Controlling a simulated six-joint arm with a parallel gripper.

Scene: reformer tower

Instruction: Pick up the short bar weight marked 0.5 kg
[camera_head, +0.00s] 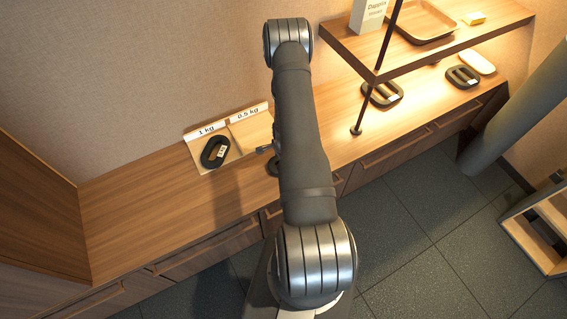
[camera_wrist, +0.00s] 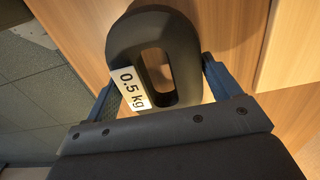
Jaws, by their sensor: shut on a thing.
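The 0.5 kg weight (camera_wrist: 128,42) is a black oval ring with a slot and a white "0.5 kg" label. It fills the upper middle of the wrist view. My gripper (camera_wrist: 157,78) has one blue finger on each side of it and is shut on it. I cannot tell whether the weight touches the counter.
A wooden tray (camera_head: 196,161) has "1 kg" and "0.5 kg" labels; a black weight (camera_head: 207,153) lies in its 1 kg side, and the visible 0.5 kg side is bare. A shelf (camera_head: 420,62) on a thin post (camera_head: 362,112) stands right. Counter left of the tray is clear.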

